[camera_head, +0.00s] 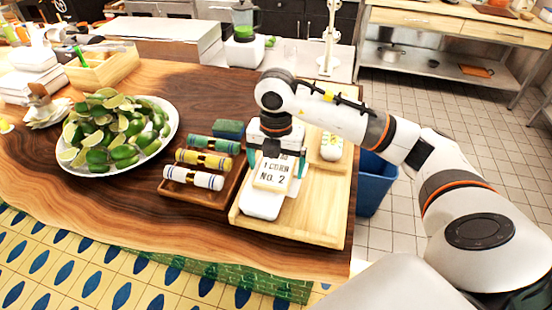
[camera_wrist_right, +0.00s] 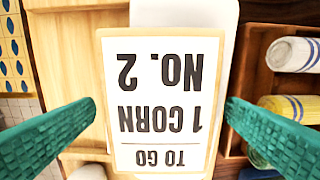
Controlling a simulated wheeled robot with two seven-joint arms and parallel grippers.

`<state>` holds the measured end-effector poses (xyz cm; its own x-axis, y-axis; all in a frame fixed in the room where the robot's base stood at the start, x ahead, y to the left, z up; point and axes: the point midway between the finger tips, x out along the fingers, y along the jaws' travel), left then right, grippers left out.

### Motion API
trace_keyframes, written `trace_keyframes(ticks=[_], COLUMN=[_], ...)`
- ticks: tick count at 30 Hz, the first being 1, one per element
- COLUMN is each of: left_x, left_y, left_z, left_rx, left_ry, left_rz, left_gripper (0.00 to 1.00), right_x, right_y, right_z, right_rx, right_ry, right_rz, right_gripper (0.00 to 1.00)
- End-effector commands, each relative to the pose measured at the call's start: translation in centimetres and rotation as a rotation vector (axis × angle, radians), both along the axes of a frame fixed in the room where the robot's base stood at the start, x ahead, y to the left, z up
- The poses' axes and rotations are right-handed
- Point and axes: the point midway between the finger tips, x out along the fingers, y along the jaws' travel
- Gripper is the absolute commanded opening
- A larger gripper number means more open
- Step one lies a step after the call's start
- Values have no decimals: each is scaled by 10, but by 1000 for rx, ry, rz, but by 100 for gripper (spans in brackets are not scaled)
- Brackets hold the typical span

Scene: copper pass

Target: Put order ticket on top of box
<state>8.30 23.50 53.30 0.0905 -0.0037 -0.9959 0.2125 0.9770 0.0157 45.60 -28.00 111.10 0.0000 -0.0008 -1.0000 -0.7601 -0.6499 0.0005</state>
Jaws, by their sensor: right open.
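The order ticket (camera_head: 273,175), a cream-edged white card reading "TO GO 1 CORN NO. 2", lies over the top of a white box (camera_head: 262,205) on the wooden tray. In the right wrist view the ticket (camera_wrist_right: 165,100) covers most of the box (camera_wrist_right: 185,13), whose white edge shows past it. Whether the ticket rests fully flat on the box is hard to tell. My right gripper (camera_head: 277,163) is above the ticket. Its teal fingers stand open on either side of the ticket, apart from it, in the right wrist view (camera_wrist_right: 160,108). My left gripper is out of view.
The light wooden tray (camera_head: 325,215) also holds another white package (camera_head: 331,147). A dark wood holder (camera_head: 207,200) with rolled towels (camera_head: 195,178) stands left of it, and a plate of limes (camera_head: 118,135) farther left. A blue bin (camera_head: 374,185) stands past the counter's right edge.

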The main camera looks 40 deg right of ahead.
Motion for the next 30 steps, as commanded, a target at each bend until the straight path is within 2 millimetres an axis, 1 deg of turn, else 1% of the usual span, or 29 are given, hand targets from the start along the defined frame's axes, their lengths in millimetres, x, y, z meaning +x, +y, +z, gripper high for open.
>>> trace_keyframes(ticks=[2, 5, 7, 11, 12, 18, 24, 30], left_x=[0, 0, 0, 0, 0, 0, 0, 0], left_y=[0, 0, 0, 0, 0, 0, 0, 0], left_z=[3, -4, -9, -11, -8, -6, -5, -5], left_rx=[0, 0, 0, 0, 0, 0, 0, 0], left_ry=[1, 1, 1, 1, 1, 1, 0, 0], left_rz=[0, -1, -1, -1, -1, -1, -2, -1], left_gripper=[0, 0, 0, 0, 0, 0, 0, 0], right_x=[0, 1, 2, 1, 2, 1, 1, 0], right_y=[0, 0, 0, 0, -1, 0, 0, 0], right_z=[4, 13, 25, 54, 63, 96, 116, 122], right_rx=[1, 1, 1, -1, -2, -1, 0, 1], right_ry=[-1, -6, -9, -9, -8, -6, -3, 1], right_rz=[0, 0, 0, -1, -1, -1, -1, -2], right_gripper=[94, 94, 94, 94, 94, 94, 94, 94])
